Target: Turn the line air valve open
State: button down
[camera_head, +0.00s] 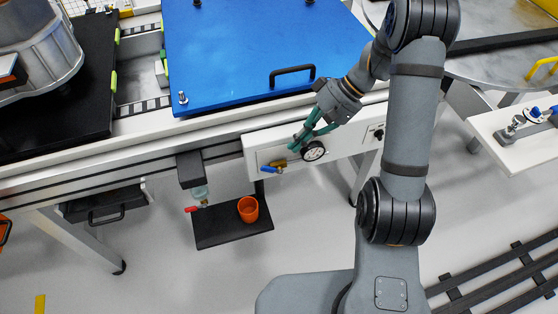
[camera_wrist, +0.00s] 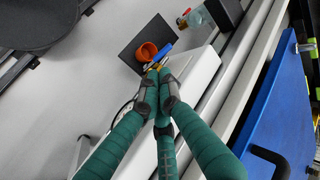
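The line air valve (camera_head: 279,164) is a small brass valve with a blue lever handle, on the front of a white panel below the table edge. In the head view its lever points left, roughly along the panel. In the wrist view the blue lever (camera_wrist: 162,53) shows just beyond my fingertips. My gripper (camera_head: 297,147) has green fingers and reaches down to the panel, just above and right of the valve. In the wrist view its fingertips (camera_wrist: 159,73) come nearly together in front of the brass body, partly hiding it. I cannot tell whether they touch it.
A round pressure gauge (camera_head: 313,151) sits close to the right of the valve. An orange cup (camera_head: 248,209) stands on a black shelf (camera_head: 232,234) below, beside a red-handled valve (camera_head: 192,209). A blue plate (camera_head: 255,55) with a black handle lies on the table above.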

aim_at(272, 168)
jog(key=x, duration=0.8)
